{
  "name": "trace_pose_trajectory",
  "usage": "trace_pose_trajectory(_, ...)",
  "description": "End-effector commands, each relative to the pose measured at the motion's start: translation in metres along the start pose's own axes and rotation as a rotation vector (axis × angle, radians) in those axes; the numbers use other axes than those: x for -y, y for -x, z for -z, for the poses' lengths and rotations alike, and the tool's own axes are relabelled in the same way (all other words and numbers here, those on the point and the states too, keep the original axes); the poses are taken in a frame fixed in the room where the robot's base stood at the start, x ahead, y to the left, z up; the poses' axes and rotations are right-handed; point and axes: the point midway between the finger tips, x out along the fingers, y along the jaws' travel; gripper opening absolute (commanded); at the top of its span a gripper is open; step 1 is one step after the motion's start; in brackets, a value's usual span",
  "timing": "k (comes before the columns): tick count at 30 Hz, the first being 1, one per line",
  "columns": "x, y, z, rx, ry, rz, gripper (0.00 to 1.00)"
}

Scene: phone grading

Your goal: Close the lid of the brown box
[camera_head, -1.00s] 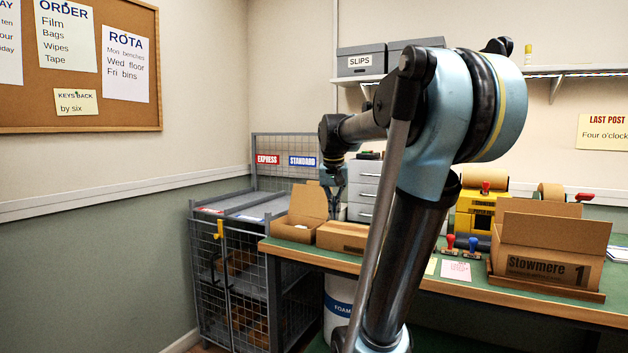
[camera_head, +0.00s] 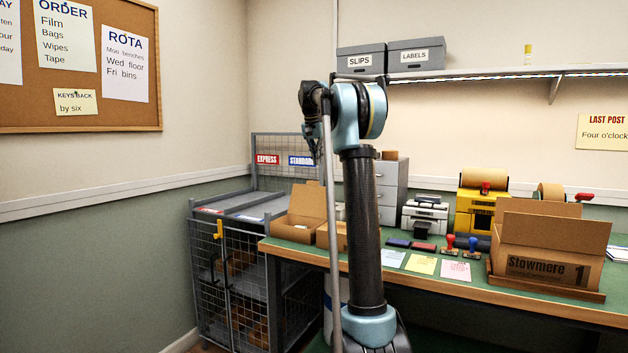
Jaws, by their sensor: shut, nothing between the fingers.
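A small brown cardboard box (camera_head: 292,229) stands at the left end of the green bench, its lid (camera_head: 307,200) raised. A second low brown box (camera_head: 322,237) sits just right of it, mostly hidden behind my arm. A larger brown carton marked "Stowmere 1" (camera_head: 546,262) stands in a shallow tray at the right, its flaps up. My gripper (camera_head: 311,148) is small and dark in the view, above the raised lid and apart from it. It is shut and empty.
A wire cage (camera_head: 232,290) with EXPRESS and STANDARD trays stands left of the bench. Grey drawers (camera_head: 390,190), a printer (camera_head: 425,215), a yellow tape machine (camera_head: 476,215) and stamps (camera_head: 473,243) fill the bench behind. A shelf (camera_head: 470,76) runs above.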

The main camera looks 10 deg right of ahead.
Motion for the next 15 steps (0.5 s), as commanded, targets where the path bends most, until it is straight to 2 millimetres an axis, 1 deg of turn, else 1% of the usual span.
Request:
trace_pose_trajectory(1, 0.005, -0.001, 0.006, -0.002, -0.007, -0.002, 0.0)
trace_pose_trajectory(3, 0.009, -0.002, 0.012, -0.004, -0.017, -0.003, 0.0)
trace_pose_trajectory(8, 0.013, -0.007, 0.016, -0.006, -0.024, -0.004, 0.0)
trace_pose_trajectory(11, 0.013, -0.017, 0.016, -0.006, -0.025, -0.004, 0.0)
trace_pose_trajectory(15, 0.013, -0.039, 0.016, -0.005, -0.025, -0.004, 0.0)
